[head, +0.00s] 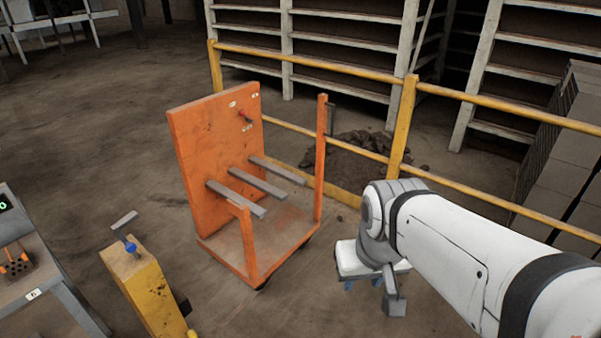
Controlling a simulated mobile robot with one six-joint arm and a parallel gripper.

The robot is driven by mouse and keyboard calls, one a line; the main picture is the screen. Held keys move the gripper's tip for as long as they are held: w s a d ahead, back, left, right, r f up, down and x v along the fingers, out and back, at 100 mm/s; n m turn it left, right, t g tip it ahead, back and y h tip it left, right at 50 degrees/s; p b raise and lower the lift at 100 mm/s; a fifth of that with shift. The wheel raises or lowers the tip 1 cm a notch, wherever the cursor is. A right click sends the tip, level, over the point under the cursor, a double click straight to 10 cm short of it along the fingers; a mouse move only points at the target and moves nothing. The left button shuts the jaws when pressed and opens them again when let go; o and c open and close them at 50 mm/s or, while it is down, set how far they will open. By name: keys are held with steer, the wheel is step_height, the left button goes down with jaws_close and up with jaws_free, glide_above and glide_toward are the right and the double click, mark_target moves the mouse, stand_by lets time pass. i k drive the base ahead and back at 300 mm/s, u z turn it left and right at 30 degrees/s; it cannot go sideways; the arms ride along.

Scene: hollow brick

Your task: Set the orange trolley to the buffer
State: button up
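The orange trolley (218,168) stands upright on the floor left of centre, with a tall back panel, a low platform and two front posts. Three grey bars stick out from its panel, and a small red handle or knob (245,116) sits near the panel's top. My gripper (372,284) is to the right of the trolley and apart from it, pointing down. I cannot tell which thing is the buffer.
A yellow railing (404,125) runs behind the trolley, with a dark rubble heap (358,152) and shelves (340,45) beyond. A yellow block (150,291) with a blue knob and a grey table (35,300) stand at lower left. The floor left of the trolley is open.

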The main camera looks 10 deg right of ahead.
mark_target(246, 223)
steer(key=z, duration=0.15)
steer(key=i, duration=2)
steer(key=z, duration=0.15)
